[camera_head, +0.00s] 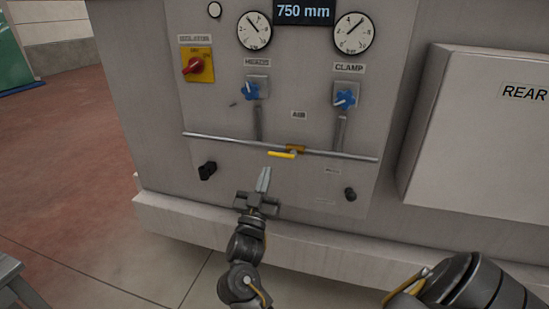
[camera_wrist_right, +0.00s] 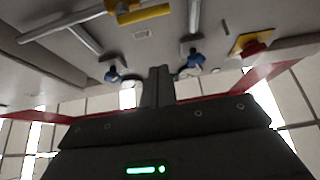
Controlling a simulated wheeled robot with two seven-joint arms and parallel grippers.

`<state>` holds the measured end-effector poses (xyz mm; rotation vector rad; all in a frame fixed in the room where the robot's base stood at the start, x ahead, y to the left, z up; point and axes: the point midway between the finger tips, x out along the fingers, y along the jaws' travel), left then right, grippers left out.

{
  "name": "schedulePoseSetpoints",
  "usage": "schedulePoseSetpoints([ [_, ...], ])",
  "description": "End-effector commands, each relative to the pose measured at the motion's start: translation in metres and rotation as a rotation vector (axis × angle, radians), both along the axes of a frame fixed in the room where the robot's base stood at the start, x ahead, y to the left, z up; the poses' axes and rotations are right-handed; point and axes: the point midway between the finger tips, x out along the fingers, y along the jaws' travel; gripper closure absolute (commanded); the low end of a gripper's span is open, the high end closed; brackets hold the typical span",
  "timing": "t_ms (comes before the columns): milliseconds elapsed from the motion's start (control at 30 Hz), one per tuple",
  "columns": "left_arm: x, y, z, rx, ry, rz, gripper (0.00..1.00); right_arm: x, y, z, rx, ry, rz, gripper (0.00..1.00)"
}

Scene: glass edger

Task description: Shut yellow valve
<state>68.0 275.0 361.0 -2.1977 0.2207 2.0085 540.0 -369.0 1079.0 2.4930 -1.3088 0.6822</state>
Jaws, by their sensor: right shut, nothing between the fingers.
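The yellow valve handle (camera_head: 281,155) sits on a brass valve body (camera_head: 296,149) in the thin pipe across the machine's front panel. The handle lies roughly along the pipe, reaching left of the body. In the right wrist view the handle (camera_wrist_right: 145,14) shows at the top, left of the fingers. My right gripper (camera_head: 264,172) is shut and empty, fingers pointing up the panel. It is just below and left of the handle in the head view, seemingly apart from it. The fingers also show in the right wrist view (camera_wrist_right: 160,70). My left gripper is not in view.
Above the pipe (camera_head: 225,138) are two blue knobs (camera_head: 251,91) (camera_head: 345,98), a red isolator switch (camera_head: 194,65) and gauges. Black knobs (camera_head: 207,170) (camera_head: 350,194) stick out below it. A ledge (camera_head: 180,217) runs along the machine's base. A grey box (camera_head: 475,140) stands at right.

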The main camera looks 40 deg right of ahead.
Motion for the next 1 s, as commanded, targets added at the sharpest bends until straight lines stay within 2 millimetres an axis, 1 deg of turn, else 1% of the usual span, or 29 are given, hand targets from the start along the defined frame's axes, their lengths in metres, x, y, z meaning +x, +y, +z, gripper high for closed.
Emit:
schedulePoseSetpoints([
  [167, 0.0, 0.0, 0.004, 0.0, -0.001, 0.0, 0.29, 0.004, -0.005, 0.006, -0.002, -0.001, 0.001, 1.0],
  [267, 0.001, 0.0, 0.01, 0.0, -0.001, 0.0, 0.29, 0.011, -0.014, 0.014, -0.003, 0.001, 0.001, 1.0],
  [500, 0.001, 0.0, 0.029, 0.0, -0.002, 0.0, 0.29, 0.035, -0.049, 0.04, -0.005, 0.001, 0.0, 1.0],
  [667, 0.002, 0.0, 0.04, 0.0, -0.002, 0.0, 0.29, 0.05, -0.072, 0.055, -0.003, 0.001, -0.001, 1.0],
  [733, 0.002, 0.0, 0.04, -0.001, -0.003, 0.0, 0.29, 0.052, -0.073, 0.04, 0.0, 0.009, 0.001, 1.0],
  [800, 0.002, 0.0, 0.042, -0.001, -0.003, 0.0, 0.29, 0.052, -0.074, 0.03, -0.002, 0.008, 0.003, 1.0],
  [1000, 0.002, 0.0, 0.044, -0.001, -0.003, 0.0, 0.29, 0.054, -0.077, 0.014, -0.002, 0.004, 0.002, 1.0],
])
